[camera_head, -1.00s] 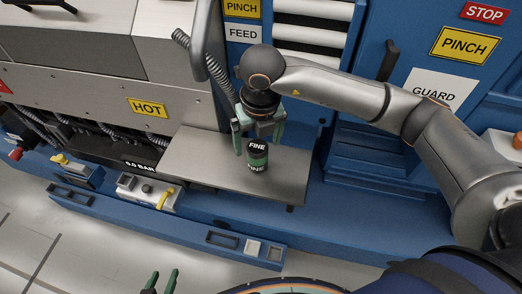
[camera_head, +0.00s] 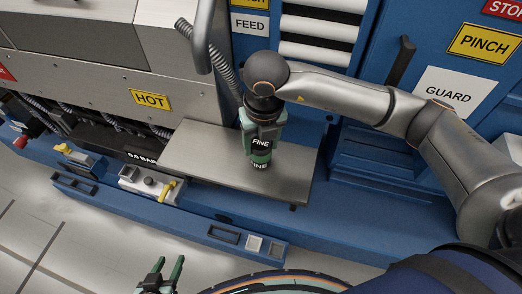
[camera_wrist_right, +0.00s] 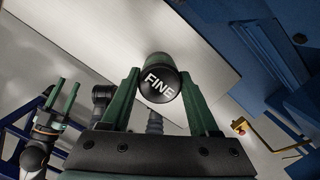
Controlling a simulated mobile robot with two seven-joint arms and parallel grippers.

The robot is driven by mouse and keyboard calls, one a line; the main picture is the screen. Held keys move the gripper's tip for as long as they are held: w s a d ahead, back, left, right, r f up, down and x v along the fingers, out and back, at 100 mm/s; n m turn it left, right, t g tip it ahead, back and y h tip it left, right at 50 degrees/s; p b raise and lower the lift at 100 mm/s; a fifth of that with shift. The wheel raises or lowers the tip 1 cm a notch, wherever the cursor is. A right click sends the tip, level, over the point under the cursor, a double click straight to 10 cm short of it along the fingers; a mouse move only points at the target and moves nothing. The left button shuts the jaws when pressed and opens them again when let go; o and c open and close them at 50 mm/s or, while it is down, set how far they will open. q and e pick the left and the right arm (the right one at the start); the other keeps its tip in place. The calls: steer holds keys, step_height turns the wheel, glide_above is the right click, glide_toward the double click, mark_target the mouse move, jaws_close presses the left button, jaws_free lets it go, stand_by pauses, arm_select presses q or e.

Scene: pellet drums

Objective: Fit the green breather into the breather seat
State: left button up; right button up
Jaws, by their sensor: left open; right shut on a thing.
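The green breather (camera_head: 260,158), a short black-and-green cylinder marked FINE, is upright over the grey metal shelf (camera_head: 215,160) in the head view. Its round black FINE top (camera_wrist_right: 159,85) shows between my fingers in the right wrist view. My right gripper (camera_head: 261,140) comes down from above and is shut on it. I cannot tell whether its base touches the shelf. My left gripper (camera_head: 166,268) is open and empty at the bottom of the head view, away from the shelf; it also shows in the right wrist view (camera_wrist_right: 65,95). I cannot make out the breather seat.
The blue machine base (camera_head: 350,215) runs below the shelf, with a yellow-handled valve (camera_head: 167,190) to the left. A panel marked HOT (camera_head: 151,100) and a ribbed hose (camera_head: 222,65) stand behind. Blue guard doors (camera_head: 440,140) are at the right. The shelf around the breather looks clear.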

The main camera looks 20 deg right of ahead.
jaws_close()
steer(key=shift+r, duration=0.1)
